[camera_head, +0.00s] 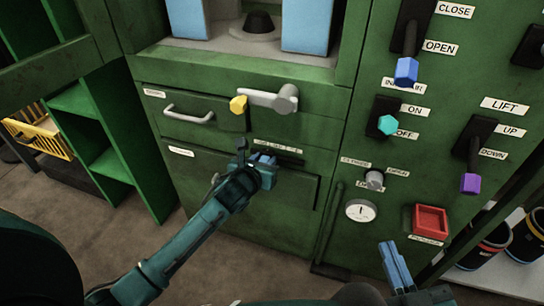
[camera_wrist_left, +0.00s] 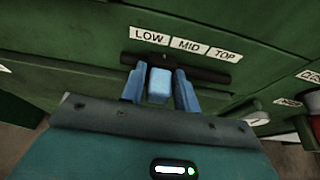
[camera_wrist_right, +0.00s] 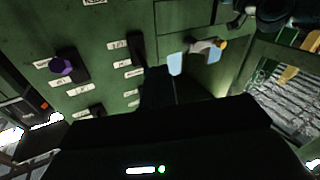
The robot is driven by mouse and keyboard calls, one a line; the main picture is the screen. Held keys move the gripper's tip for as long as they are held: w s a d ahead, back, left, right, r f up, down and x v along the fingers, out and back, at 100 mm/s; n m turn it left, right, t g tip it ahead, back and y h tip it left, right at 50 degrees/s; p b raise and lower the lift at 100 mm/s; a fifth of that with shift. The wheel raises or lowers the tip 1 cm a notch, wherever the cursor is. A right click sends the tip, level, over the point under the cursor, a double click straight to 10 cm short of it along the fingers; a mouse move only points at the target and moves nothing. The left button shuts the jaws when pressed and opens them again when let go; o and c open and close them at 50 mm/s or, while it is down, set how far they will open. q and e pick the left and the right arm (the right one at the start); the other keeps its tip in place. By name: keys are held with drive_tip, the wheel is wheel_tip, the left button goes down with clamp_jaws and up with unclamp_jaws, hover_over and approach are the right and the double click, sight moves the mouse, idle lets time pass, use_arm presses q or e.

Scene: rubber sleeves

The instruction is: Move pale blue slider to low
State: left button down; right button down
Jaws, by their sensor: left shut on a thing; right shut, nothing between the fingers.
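The pale blue slider (camera_wrist_left: 159,85) is between the fingers of my left gripper (camera_wrist_left: 159,82), which is shut on it, in the left wrist view. It sits in front of a dark horizontal slot (camera_wrist_left: 208,74) under the labels LOW (camera_wrist_left: 149,36), MID (camera_wrist_left: 188,46) and TOP (camera_wrist_left: 225,55). It is near the LOW end, below and slightly toward MID from the LOW label. My right gripper (camera_head: 388,247) is shut and empty, low in front of the panel.
A drawer handle (camera_head: 188,113) and a grey latch with a yellow tip (camera_head: 270,100) are above the slot. To the right are a grey knob (camera_head: 374,179), a gauge (camera_head: 360,211), a red button box (camera_head: 431,221) and several levers. Green shelves (camera_head: 105,130) stand at left.

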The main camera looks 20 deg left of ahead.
use_arm(q)
drive_tip(key=shift+w+a+p, duration=0.1)
drive_tip(key=shift+a+p, duration=0.3)
drive_tip(key=shift+a, duration=0.95)
use_arm(e)
drive_tip(key=shift+d+g+h, duration=0.3)
use_arm(q)
drive_tip(key=c, duration=1.2)
unclamp_jaws()
drive_tip(key=shift+a, duration=0.1)
use_arm(e)
drive_tip(key=shift+r, duration=0.1)
use_arm(q)
drive_tip(key=p+v, duration=0.4)
drive_tip(key=v, duration=0.9)
use_arm(e)
drive_tip(key=m+g+h, duration=0.1)
drive_tip(key=s+d+g, duration=0.1)
drive_tip(key=g, duration=0.1)
drive_tip(key=shift+m+h, duration=0.4)
use_arm(q)
drive_tip(key=shift+r+p, duration=0.1)
drive_tip(key=shift+p, duration=0.2)
